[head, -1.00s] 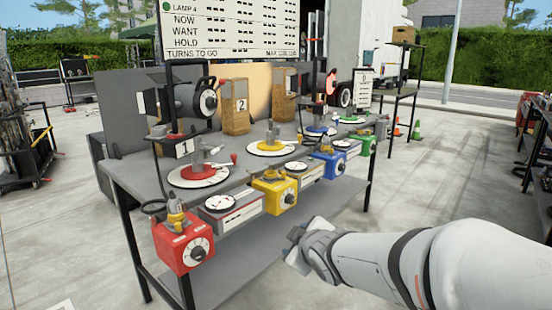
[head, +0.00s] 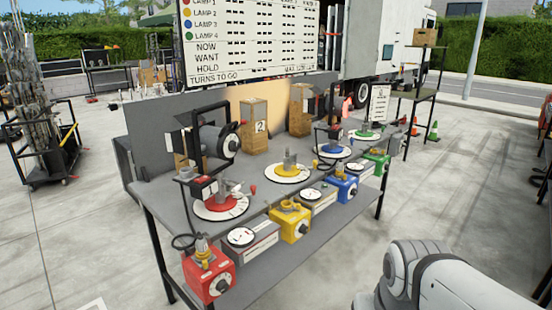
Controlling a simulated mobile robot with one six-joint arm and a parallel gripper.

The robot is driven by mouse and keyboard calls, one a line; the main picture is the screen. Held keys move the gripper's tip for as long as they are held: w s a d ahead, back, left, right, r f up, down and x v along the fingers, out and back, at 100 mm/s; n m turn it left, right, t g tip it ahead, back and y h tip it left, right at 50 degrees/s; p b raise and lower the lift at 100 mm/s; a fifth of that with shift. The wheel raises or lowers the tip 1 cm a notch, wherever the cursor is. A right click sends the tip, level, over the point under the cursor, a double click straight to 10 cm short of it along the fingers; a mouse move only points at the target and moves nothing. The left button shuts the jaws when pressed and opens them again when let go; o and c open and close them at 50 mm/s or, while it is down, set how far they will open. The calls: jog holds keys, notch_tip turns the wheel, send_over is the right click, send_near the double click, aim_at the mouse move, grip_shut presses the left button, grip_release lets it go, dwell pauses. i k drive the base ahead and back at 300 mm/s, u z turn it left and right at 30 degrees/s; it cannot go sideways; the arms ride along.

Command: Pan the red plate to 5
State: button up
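The red plate (head: 222,207) is a round disc with a white marked rim on the near left part of the grey bench (head: 163,197). A grey post and a small red knob (head: 253,190) stand at it. A black lamp (head: 218,140) on a stand rises behind it. The numbers on the rim are too small to read. My white arm (head: 430,280) shows at the lower right, apart from the bench. My gripper is out of the picture.
Yellow (head: 288,173), blue (head: 335,151) and green (head: 366,135) plates follow along the bench. A red box (head: 209,275), a yellow box (head: 291,223) and dial boxes line its front edge. A board (head: 262,40) stands behind. The floor at right is clear.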

aim_at(223, 201)
jog(key=u, duration=0.85)
jog(key=i, duration=1.2)
jog(key=z, duration=0.95)
